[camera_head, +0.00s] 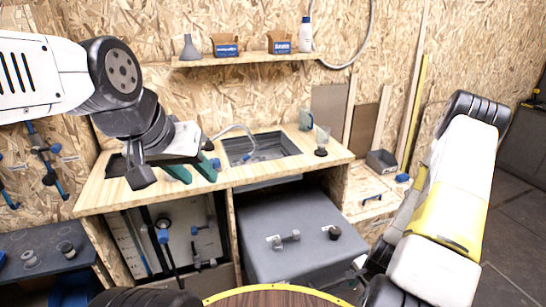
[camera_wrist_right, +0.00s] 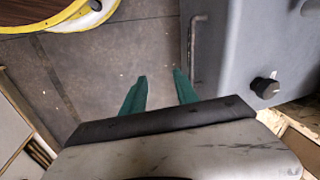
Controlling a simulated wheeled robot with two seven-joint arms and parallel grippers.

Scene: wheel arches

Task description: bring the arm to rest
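My left arm comes in from the left in the head view. Its gripper (camera_head: 201,177) has two green fingers set apart, with nothing seen between them. It appears over the left part of the wooden worktop (camera_head: 105,192), left of the sink. My right arm, white and yellow, bends down at the right of the head view, and its fingers cannot be made out there. In the right wrist view the right gripper (camera_wrist_right: 160,74) shows two green fingers apart and empty, above the dark floor (camera_wrist_right: 120,50), left of the grey cabinet.
The grey cabinet (camera_head: 290,222) with a handle and black knob stands under the worktop; its knob also shows in the right wrist view (camera_wrist_right: 265,87). The sink (camera_head: 262,147) has a faucet. A shelf (camera_head: 250,59) holds a funnel, boxes and a white bottle. Tools hang at left.

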